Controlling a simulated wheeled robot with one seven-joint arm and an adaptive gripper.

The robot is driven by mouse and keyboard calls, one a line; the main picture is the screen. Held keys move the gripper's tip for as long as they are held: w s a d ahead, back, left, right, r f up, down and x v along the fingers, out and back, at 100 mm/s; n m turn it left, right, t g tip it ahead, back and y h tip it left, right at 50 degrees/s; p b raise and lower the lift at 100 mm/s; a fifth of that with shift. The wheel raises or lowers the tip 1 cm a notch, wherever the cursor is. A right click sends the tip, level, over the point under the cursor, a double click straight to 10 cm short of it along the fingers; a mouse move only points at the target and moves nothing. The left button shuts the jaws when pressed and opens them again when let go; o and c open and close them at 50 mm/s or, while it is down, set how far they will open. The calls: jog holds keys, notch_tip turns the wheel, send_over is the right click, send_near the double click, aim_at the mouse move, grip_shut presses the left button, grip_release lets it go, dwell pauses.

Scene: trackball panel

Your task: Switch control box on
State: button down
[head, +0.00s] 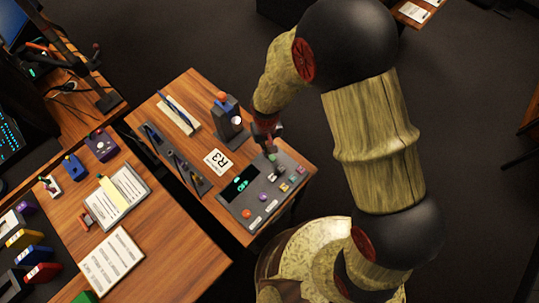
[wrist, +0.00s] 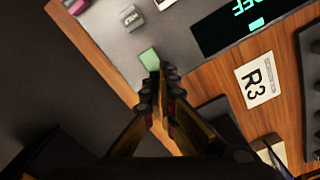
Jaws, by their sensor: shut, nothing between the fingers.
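The control box (head: 234,207) is a grey panel lying on the wooden desk, with a dark display (head: 241,184) and several coloured buttons. In the wrist view, the display (wrist: 240,22) shows green letters, cut off at the edge, that end in "FF". A green button (wrist: 149,59) is near the box's edge. My gripper (wrist: 160,78) is shut and empty, its fingertips right at the green button; I cannot tell whether they touch it. In the head view, my gripper (head: 272,152) points down over the far end of the box and hides part of it.
A label card "R3" (head: 217,161) lies beside the box. A dark grey stand (head: 229,127) is behind it, and a dark rail (head: 175,158) lies to the left. Open floor is at right.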

jog(key=shift+f, duration=0.4)
jog(key=shift+r, duration=0.1)
jog(key=shift+r+p, duration=2.4)
jog(key=shift+r, duration=1.05)
jog(key=shift+s+d, duration=0.15)
jog(key=shift+s, duration=0.15)
jog(key=s+d+r+m+t, duration=0.1)
jog(key=s+d+r+t, duration=0.1)
jog(key=s+d+r, duration=0.2)
jog(key=s+d+r+m+t+b, duration=0.1)
jog(key=s+d+r, duration=0.3)
jog(key=d+r, duration=0.5)
jog(key=s+d+r+m+t+b, duration=0.1)
jog(key=s+d+r, duration=0.4)
jog(key=r, duration=1.5)
jog(key=d+t, duration=0.1)
jog(key=d, duration=0.1)
jog(key=shift+d+r+m+t, duration=0.15)
jog(key=shift+d+m+t, duration=0.15)
